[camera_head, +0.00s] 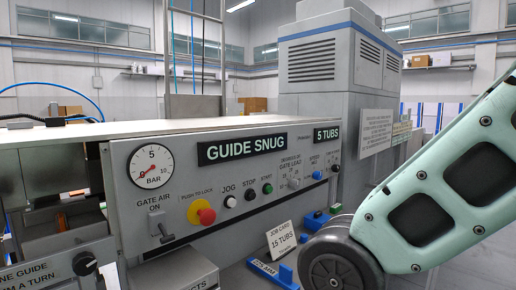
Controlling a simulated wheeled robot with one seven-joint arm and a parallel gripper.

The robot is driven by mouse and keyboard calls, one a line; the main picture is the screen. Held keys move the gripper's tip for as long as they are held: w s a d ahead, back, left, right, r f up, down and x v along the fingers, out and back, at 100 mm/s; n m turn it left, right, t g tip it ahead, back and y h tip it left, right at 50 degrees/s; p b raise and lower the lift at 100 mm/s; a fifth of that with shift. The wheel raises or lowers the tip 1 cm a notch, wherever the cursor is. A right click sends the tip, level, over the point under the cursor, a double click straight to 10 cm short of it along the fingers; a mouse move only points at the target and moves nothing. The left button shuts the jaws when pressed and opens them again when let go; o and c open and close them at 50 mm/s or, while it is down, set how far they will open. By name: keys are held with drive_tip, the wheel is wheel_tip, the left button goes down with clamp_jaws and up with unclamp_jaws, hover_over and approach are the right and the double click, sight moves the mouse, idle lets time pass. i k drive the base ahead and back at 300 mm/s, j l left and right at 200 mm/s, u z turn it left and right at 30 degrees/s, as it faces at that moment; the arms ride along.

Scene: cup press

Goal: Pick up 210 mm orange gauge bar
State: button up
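I see no orange gauge bar in the head view. A blue bar-like piece (274,273) with a small label, too small to read for sure, lies at the bottom centre in front of the machine panel. Another blue piece (317,221) lies farther back, to its right. My gripper is not in view; only pale green links of my arm show at the right, and they hide part of the surface behind them.
A grey control panel (228,190) with a gauge (151,176), red emergency button (203,213) and "GUIDE SNUG" display (243,147) fills the centre. A job card (282,239) reading "15 TUBS" stands before it. A tall grey cabinet (317,104) stands behind.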

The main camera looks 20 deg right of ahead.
sight(62, 224)
drive_tip(key=u, duration=1)
